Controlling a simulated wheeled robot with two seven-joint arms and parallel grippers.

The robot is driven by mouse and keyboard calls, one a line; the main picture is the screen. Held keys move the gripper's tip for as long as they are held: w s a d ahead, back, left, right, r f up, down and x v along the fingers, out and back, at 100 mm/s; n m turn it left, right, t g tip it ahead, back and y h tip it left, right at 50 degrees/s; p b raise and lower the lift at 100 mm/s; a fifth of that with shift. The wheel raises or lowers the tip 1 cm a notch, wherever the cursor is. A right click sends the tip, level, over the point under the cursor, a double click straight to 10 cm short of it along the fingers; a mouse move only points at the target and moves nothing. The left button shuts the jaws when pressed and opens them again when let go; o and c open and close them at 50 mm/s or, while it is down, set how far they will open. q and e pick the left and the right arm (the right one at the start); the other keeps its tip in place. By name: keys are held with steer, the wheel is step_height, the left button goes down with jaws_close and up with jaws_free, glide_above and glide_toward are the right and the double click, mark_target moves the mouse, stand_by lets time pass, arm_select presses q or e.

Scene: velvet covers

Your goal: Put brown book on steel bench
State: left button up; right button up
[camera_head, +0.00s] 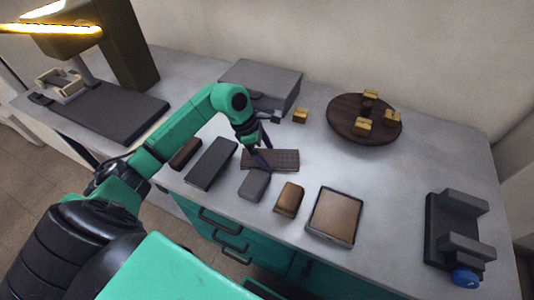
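A brown, square, book-like slab (335,215) with a grey edge lies flat near the front of the grey worktop. A smaller brown block (289,199) lies to its left; I cannot tell which of the two is the brown book. The pale grey worktop (400,185) may be the steel bench. My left gripper (259,164) points down over a dark, dotted slab (285,159), close to the far edge of a small grey block (255,185). Its fingers are small and dark, and whether they touch the block is unclear. My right gripper is out of view.
A dark grey slab (212,163) and a dark brown block (185,153) lie left of the gripper. A grey box (262,82) and a round wooden board (343,122) with yellow-brown blocks stand behind. A dark fixture (455,230) stands right. The worktop's centre right is clear.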

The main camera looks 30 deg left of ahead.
arm_select(q)
steer(key=shift+r, duration=0.1)
steer(key=shift+a+r, duration=0.1)
steer(key=shift+r, duration=0.15)
steer(key=b+v, duration=0.1)
steer(key=v, duration=1)
steer(key=shift+r, duration=0.25)
steer(key=shift+a, duration=0.15)
